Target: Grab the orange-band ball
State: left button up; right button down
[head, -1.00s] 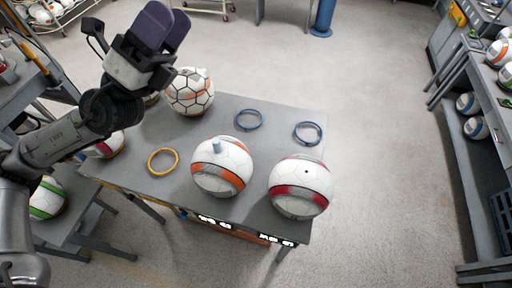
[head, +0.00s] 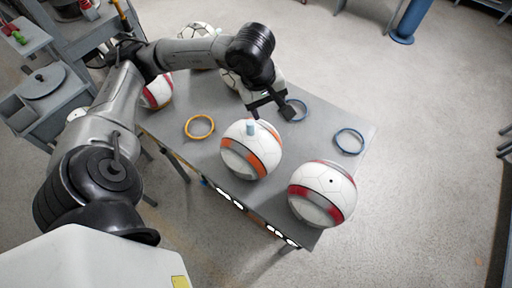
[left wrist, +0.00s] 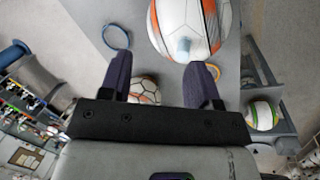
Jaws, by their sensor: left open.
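The orange-band ball (head: 236,160) is white with orange and grey bands and has a small light-blue peg (head: 251,128) on top. It sits on the grey table near the front edge. My left gripper (head: 270,108) is open and empty above the table, just behind and slightly right of the ball in the head view. In the left wrist view the orange-band ball (left wrist: 170,20) shows at the top, beyond the two spread fingers (left wrist: 160,64), with its peg (left wrist: 182,47) facing them. The fingers appear apart from it. My right gripper is not in view.
A red-band ball (head: 322,192) stands to the right on the table (head: 215,160). An orange ring (head: 199,137) lies left, and a blue ring (head: 336,140) lies right. Another ball, behind my gripper, is partly hidden, as is a second blue ring (head: 306,110).

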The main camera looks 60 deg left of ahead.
aim_at(250, 123)
pick_arm(q)
jog(key=a+f+y, duration=0.1)
jog(key=f, duration=0.2)
jog(key=s+a+f+m+g, duration=0.1)
jog(key=a+f, duration=0.1)
jog(key=s+a+f+m+y, duration=0.1)
jog(key=f, duration=0.2)
jog(key=shift+s+a+f+g+y, duration=0.1)
jog(key=shift+a+f+g+y, duration=0.2)
jog(key=shift+a+f+g, duration=0.1)
jog(key=shift+a+f+p, duration=0.1)
jog(key=shift+f+p, duration=0.35)
jog(key=shift+p, duration=0.15)
jog(key=f, duration=0.1)
jog(key=f+p, duration=0.1)
jog(key=f, duration=0.1)
jog(key=shift+a, duration=0.3)
jog(key=shift+w+a+f, duration=0.1)
jog(key=shift+w+f, duration=0.1)
jog(key=shift+f, duration=0.35)
grip_shut()
